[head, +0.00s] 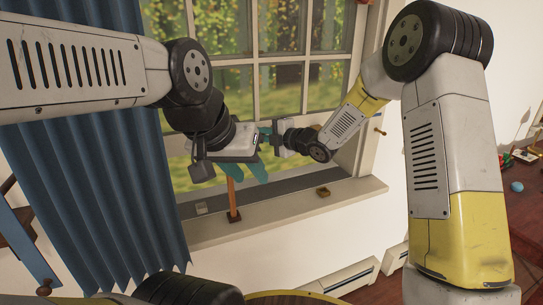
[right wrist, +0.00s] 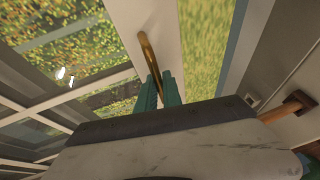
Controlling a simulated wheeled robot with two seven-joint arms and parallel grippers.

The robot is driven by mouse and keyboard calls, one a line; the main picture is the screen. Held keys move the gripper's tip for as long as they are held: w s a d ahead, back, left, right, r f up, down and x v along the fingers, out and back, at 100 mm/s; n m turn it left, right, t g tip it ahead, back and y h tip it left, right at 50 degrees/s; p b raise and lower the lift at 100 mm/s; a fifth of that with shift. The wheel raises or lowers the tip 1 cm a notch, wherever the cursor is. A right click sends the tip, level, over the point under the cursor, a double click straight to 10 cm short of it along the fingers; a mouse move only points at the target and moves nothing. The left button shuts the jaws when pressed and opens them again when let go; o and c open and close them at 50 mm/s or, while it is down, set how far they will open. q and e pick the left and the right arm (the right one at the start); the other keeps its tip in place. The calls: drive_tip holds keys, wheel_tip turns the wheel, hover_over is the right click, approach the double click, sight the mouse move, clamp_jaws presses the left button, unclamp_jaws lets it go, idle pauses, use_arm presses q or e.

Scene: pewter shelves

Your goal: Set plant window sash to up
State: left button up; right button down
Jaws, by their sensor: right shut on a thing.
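The window sash (head: 310,118) has white bars and glass panes. Its bottom rail stands above the sill, with an open gap onto greenery below. In the right wrist view, the teal fingers of my right gripper (right wrist: 162,88) are shut on a curved brass handle (right wrist: 147,52) on the white rail (right wrist: 150,25). My right gripper (head: 265,136) also shows at the rail in the head view. My left gripper (head: 246,172), with teal fingers, is lower, by the top of an upright wooden stick (head: 232,197). Whether its fingers hold the stick is unclear.
The stick's dark foot rests on the window sill (head: 280,212). A small brown block (head: 323,192) and a pale plate (head: 201,208) are on the sill. A blue curtain (head: 105,190) hangs at left. A reddish table (head: 520,200) stands at right.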

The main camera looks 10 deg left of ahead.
wheel_tip(320, 180, up, 8)
drive_tip(key=shift+r, duration=0.2)
drive_tip(key=c, duration=1.5)
unclamp_jaws()
drive_tip(key=v, duration=0.7)
drive_tip(key=shift+s+d, duration=0.2)
drive_tip(key=shift+d, duration=0.1)
